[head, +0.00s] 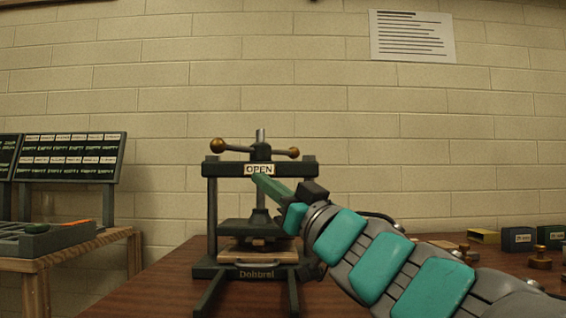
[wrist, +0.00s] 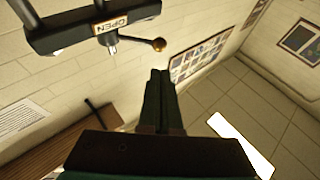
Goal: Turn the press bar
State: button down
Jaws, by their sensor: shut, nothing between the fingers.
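The press (head: 212,215) stands on the brown table, with a dark crossbeam bearing a white "OPEN" label (head: 258,170). Its press bar (head: 238,149) lies across the screw above the crossbeam and has a brass ball at each end. One brass ball (wrist: 158,45) shows in the wrist view, ahead of my fingers and close to the crossbeam (wrist: 70,33). My gripper (head: 257,178) is shut and empty, its tips overlapping the beam just below the label in the head view. In the wrist view my gripper (wrist: 160,73) points up, apart from the ball.
A wooden side table (head: 60,262) with a dark label rack (head: 70,156) stands at the left. Small boxes (head: 518,238) and brass pieces (head: 540,262) sit at the right. A pale block wall with a paper sheet (head: 412,36) is behind.

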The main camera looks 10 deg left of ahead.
send_near(221, 150)
jog(key=x, duration=0.5)
jog(key=shift+x, duration=0.95)
jog(key=w+a+m+t+h+b, duration=0.3)
jog(key=a+m+t+h+b, duration=0.1)
jog(key=a+t+h+b, duration=0.1)
jog(key=shift+w+a+t+h, duration=0.4)
jog(key=shift+a+t+h, duration=0.2)
jog(key=shift+a, duration=0.5)
dwell(0.6)
